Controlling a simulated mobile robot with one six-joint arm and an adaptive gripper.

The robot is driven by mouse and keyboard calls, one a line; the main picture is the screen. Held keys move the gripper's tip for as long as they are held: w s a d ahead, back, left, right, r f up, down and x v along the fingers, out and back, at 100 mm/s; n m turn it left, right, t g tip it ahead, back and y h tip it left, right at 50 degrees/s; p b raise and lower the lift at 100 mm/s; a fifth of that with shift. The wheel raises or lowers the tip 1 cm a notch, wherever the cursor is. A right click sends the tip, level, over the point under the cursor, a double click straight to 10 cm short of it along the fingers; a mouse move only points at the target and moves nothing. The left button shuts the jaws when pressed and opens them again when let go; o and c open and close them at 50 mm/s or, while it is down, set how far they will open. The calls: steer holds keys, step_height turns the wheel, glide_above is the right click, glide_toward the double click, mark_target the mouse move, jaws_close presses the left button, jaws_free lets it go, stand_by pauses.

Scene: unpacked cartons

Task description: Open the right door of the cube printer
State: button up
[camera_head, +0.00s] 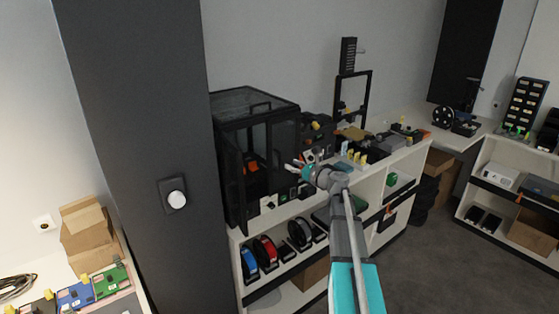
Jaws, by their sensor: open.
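The cube printer (230,115) is a black-framed box with dark clear panels. It stands on the left end of the white shelf unit, and an orange part shows inside. Its right door (283,140) is a dark see-through panel on the right part of the front; I cannot tell for sure whether it is ajar. My gripper (294,166) is open, with its fingers pointing left at the lower right of the door. It looks empty. Whether the fingertips touch the door or its handle is too small to tell. My arm hides part of the shelf.
The white shelf top (408,152) holds tools and small parts right of the printer. Filament spools (266,249) sit on the shelf below. A dark pillar (130,110) stands close on the left. Grey floor (430,240) is free on the right.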

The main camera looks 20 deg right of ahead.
mark_target(287, 157)
steer(key=shift+x, duration=3.5)
jaws_close()
